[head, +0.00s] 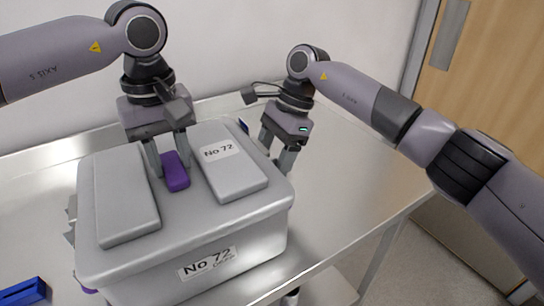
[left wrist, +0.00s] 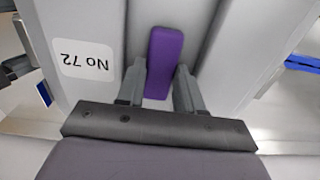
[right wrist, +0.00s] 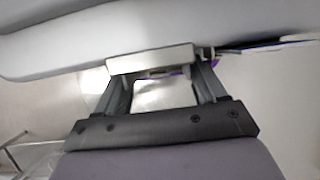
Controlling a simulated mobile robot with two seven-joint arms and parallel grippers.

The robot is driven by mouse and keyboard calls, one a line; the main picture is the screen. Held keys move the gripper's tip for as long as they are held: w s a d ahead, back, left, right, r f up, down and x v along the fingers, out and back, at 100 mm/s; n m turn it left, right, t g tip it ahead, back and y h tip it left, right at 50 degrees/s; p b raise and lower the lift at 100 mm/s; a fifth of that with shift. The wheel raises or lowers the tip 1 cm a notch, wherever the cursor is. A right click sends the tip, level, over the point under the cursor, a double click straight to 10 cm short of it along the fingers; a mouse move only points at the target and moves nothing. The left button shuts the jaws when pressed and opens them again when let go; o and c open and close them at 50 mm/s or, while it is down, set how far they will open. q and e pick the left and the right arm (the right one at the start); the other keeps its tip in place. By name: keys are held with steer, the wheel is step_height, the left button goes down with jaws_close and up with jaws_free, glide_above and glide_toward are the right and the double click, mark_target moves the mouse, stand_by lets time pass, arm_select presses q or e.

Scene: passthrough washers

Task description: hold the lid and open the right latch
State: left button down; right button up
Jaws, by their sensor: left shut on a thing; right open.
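A grey case (head: 190,262) labelled No 72 stands on the metal table, with its lid (head: 215,211) lying on top. My left gripper (head: 170,165) is shut on the purple lid handle (head: 176,177), which also shows between its fingers in the left wrist view (left wrist: 164,55). My right gripper (head: 276,160) is open, low at the right side of the case. In the right wrist view, a light grey latch plate (right wrist: 153,60) lies at its fingertips, just under the lid's edge. Whether the fingers touch it I cannot tell. The latch is hidden in the head view.
The metal table (head: 345,185) is clear to the right of the case. A blue object (head: 22,291) lies at the front left, and another blue piece (head: 243,125) shows behind the case. A wall stands close behind the table. A wooden door (head: 490,75) is at the right.

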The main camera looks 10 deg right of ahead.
steer(key=c, duration=1.2)
steer(key=shift+r, duration=0.1)
steer(key=shift+c, duration=0.2)
steer(key=shift+w+d+r+t+h, duration=0.1)
steer(key=shift+d+r+t+h, duration=0.3)
steer(key=shift+h, duration=1.2)
steer(key=shift+w+d+r+t+h, duration=0.1)
steer(key=shift+r+t+h, duration=0.65)
steer(key=shift+h, duration=0.85)
steer(key=shift+w+d+r+t+h, duration=0.1)
steer(key=shift+d+r+t+h, duration=0.4)
steer(key=shift+h, duration=1.1)
steer(key=shift+a+t, duration=0.25)
steer(key=o, duration=1.2)
steer(key=shift+o, duration=0.2)
